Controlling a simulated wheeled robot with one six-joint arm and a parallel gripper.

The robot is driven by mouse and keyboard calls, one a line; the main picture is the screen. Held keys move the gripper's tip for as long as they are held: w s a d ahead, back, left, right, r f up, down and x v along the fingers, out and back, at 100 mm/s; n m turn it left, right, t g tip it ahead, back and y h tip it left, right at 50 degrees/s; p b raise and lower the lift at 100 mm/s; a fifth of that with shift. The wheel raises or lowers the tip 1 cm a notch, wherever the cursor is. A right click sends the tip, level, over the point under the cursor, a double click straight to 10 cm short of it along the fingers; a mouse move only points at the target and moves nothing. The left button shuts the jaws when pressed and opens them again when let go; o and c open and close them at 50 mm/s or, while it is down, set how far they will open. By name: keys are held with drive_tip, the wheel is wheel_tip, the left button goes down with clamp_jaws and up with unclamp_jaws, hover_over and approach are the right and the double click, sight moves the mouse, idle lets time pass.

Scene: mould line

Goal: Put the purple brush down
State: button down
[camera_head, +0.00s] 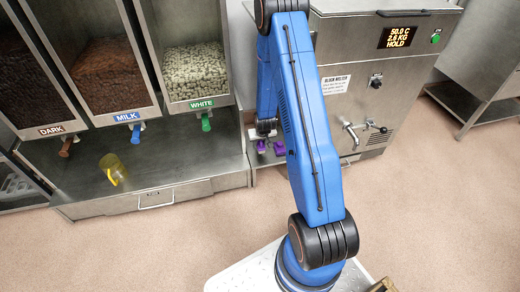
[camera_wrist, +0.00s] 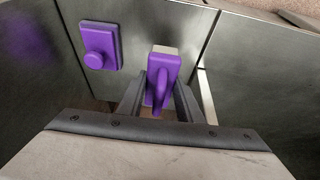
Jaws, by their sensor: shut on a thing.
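The purple brush (camera_wrist: 163,68) is between the two fingers of my gripper (camera_wrist: 158,98) in the wrist view, and the gripper is shut on it. A pale edge, perhaps bristles, shows at its far end. In the camera_head view my gripper (camera_head: 265,130) is low between the chocolate bins and the steel machine, partly behind my blue arm. Small purple patches show beneath it there. I cannot tell whether the brush touches the surface below.
A second purple piece with a round knob (camera_wrist: 100,48) lies on grey metal, left of the brush in the wrist view. The steel melter (camera_head: 365,100) stands right of my arm. A yellow jug (camera_head: 112,169) stands under the bins, on the steel shelf (camera_head: 170,165).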

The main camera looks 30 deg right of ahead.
drive_tip(key=shift+f, duration=2.1)
drive_tip(key=c, duration=1.3)
unclamp_jaws()
drive_tip(key=shift+f, duration=0.1)
drive_tip(key=shift+o, duration=0.2)
